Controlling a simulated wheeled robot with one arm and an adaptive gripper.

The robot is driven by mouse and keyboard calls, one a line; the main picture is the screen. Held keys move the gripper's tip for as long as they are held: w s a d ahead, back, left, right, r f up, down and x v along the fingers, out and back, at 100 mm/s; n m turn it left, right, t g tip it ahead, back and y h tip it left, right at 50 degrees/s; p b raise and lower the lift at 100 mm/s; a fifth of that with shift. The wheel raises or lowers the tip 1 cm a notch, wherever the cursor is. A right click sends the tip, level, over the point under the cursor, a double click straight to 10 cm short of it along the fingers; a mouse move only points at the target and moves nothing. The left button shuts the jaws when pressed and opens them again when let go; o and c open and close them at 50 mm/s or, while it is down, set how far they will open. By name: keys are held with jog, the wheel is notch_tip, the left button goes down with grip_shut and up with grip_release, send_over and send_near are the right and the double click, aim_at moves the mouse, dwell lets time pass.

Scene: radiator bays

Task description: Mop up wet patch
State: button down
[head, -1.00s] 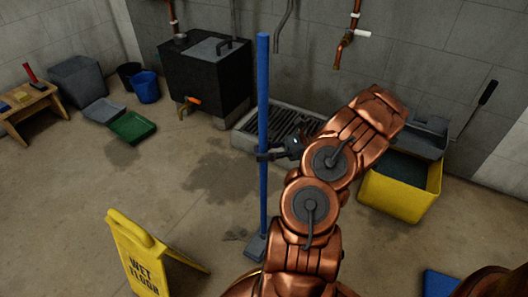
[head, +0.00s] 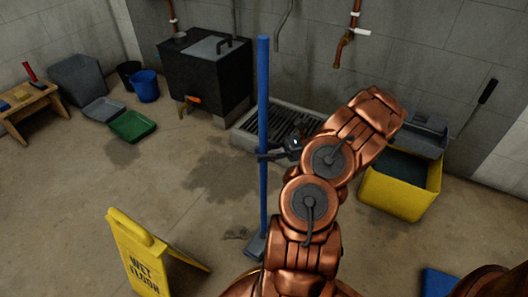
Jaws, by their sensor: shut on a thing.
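The mop has a blue handle (head: 263,95) that stands nearly upright in the middle of the head view. Its grey head (head: 256,246) is on the floor, partly hidden behind my arm. The dark wet patch (head: 215,172) lies on the concrete floor to the left of the handle, beyond the mop head. A smaller dark mark (head: 237,234) is just left of the mop head.
A yellow wet floor sign (head: 138,258) stands at the front left. A yellow mop bucket (head: 400,190) with a grey wringer is at the right. A floor grate (head: 275,126) and black boiler (head: 206,80) are behind. Trays, buckets and a wooden stool (head: 32,108) line the left.

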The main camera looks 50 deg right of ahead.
jog(key=shift+w, duration=0.1)
jog(key=w+a, duration=0.4)
jog(key=w, duration=0.8)
jog(key=w+a+p, duration=0.1)
jog(key=w+a, duration=0.4)
jog(key=w, duration=0.6)
jog(key=w+a, duration=0.4)
jog(key=w, duration=0.8)
jog(key=shift+w+a+r+p, duration=0.25)
jog(key=shift+w+r+p, duration=0.05)
jog(key=shift+r, duration=0.1)
dwell(3.3)
jog(key=shift+s, duration=0.1)
